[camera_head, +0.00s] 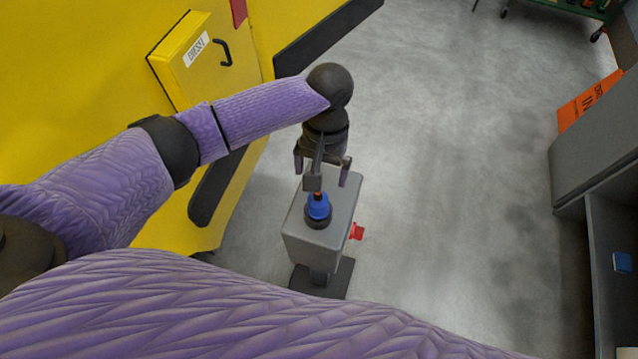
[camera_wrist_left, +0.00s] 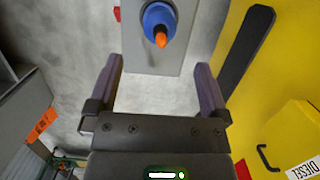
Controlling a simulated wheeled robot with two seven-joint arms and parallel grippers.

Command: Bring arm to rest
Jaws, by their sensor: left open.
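My left arm comes in from the left in the head view. Its gripper (camera_head: 321,178) is over the far part of the grey pedestal (camera_head: 330,243), with its fingers apart and nothing between them. A blue round piece with an orange tip (camera_head: 318,207) sits on the pedestal top, on a dark ring, just nearer than the gripper. In the left wrist view the open fingers (camera_wrist_left: 159,68) point toward the blue piece (camera_wrist_left: 158,21), which stands beyond the fingertips with a gap. My right gripper is not in view.
A yellow body with a diesel-labelled door (camera_head: 195,60) and dark bars stands close on the left. A red piece (camera_head: 356,231) sticks out of the pedestal's right side. A grey cabinet (camera_head: 600,165) and an orange sign (camera_head: 585,98) are at right. Grey floor (camera_head: 450,170) between is clear.

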